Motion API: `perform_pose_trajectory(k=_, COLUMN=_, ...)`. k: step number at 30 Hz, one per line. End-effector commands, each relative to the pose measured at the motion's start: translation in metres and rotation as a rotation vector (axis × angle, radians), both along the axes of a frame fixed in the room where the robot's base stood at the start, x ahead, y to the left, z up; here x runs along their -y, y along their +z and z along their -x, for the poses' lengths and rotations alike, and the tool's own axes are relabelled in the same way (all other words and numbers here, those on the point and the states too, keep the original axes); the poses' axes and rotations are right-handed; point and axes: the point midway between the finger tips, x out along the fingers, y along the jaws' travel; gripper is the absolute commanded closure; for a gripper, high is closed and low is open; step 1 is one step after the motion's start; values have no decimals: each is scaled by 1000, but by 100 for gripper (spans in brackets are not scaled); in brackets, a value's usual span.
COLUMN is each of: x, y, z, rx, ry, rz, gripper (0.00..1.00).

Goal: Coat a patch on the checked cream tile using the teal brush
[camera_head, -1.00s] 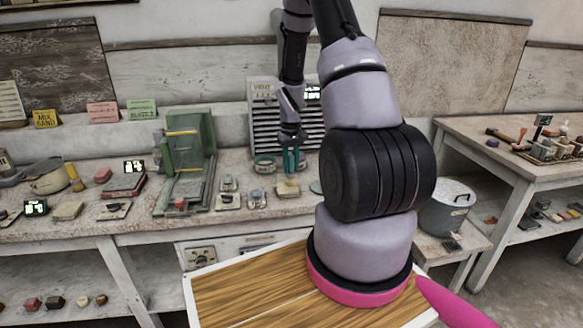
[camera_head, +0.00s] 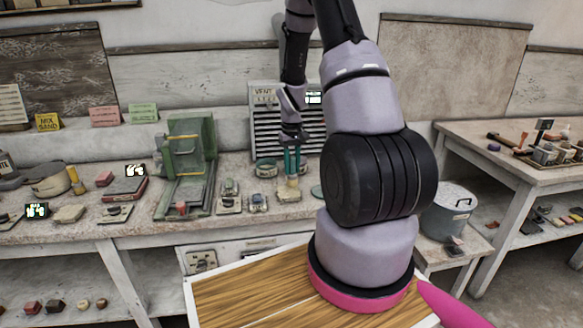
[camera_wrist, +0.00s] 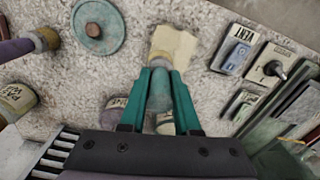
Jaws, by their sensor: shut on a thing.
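My gripper (camera_head: 291,160) has teal fingers and points down over the workbench; it also shows in the wrist view (camera_wrist: 159,105). It is shut on the teal brush (camera_wrist: 160,90), whose rounded grey-teal handle sits between the fingers. The brush's pale lower end (camera_head: 289,182) is below the fingertips. The cream tile (camera_wrist: 180,42) lies on the bench just beyond the fingertips in the wrist view, partly hidden by the brush. The brush tip overlaps the tile in that view; I cannot tell whether they touch. No check pattern or coated patch can be made out.
A round teal disc (camera_wrist: 98,27) and labelled jars (camera_wrist: 17,98) lie near the gripper. Small switch boxes (camera_wrist: 238,48), one marked VENT, stand to the right. A green press-like stand (camera_head: 187,160) is left of the gripper in the head view, with a slatted vent (camera_head: 262,120) behind.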

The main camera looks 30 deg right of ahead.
Motion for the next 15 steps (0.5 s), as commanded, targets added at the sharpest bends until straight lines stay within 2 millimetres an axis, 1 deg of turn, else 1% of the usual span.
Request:
perform_pose_trajectory(k=8, x=0, y=1, z=0, rx=0, ry=0, rz=0, gripper=100)
perform_pose_trajectory(k=11, x=0, y=5, z=0, rx=1, ry=0, rz=0, gripper=100)
perform_pose_trajectory(k=15, x=0, y=17, z=0, rx=2, ry=0, rz=0, gripper=100)
